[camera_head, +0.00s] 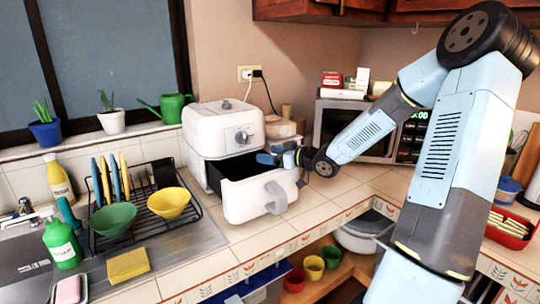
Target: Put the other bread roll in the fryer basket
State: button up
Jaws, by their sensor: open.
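The white air fryer (224,128) stands on the tiled counter. Its basket (243,207) is pulled out toward the front, with a grey handle and a dark interior. My gripper (266,158) is over the back right part of the open basket, close to the fryer's front. It is open; its fingers are small and partly merge with the fryer behind. I cannot make out a bread roll in the gripper. The inside bottom of the basket is too dark and hidden to tell what lies in it. No bread roll can be clearly identified elsewhere.
A microwave (357,127) stands behind my arm. A black dish rack (148,203) with green and yellow bowls is left of the basket, beside the sink. Beige items (281,127) sit behind the fryer. A red tray (507,228) is at the right. Counter in front of the basket is clear.

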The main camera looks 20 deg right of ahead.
jog(key=v, duration=1.2)
